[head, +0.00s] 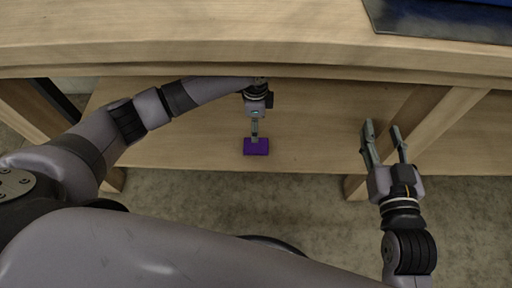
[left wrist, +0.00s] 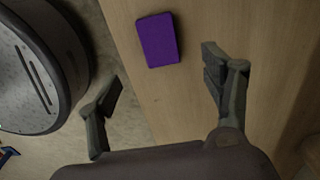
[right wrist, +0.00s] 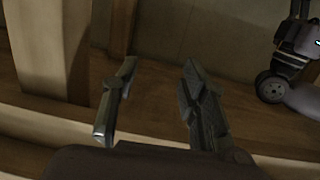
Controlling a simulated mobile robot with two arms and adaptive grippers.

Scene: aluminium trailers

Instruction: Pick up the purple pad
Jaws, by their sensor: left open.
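The purple pad (head: 256,149) lies flat on the lower wooden shelf, close to the shelf's front edge. In the left wrist view the pad (left wrist: 158,40) shows whole, a little beyond the fingertips and in the gap between them. My left gripper (head: 255,128) points at the pad, and its fingers overlap the pad's far edge in the head view. It is open and empty; whether it touches the pad cannot be told. My right gripper (head: 383,129) is open and empty, off to the right by a table leg. It also shows open in the right wrist view (right wrist: 160,75).
The wooden tabletop (head: 190,35) overhangs the shelf (head: 170,145), and my left arm reaches in beneath it. A wooden leg (head: 430,135) stands near the right gripper. A dark flat item (head: 440,22) lies on the tabletop at right. The shelf around the pad is clear.

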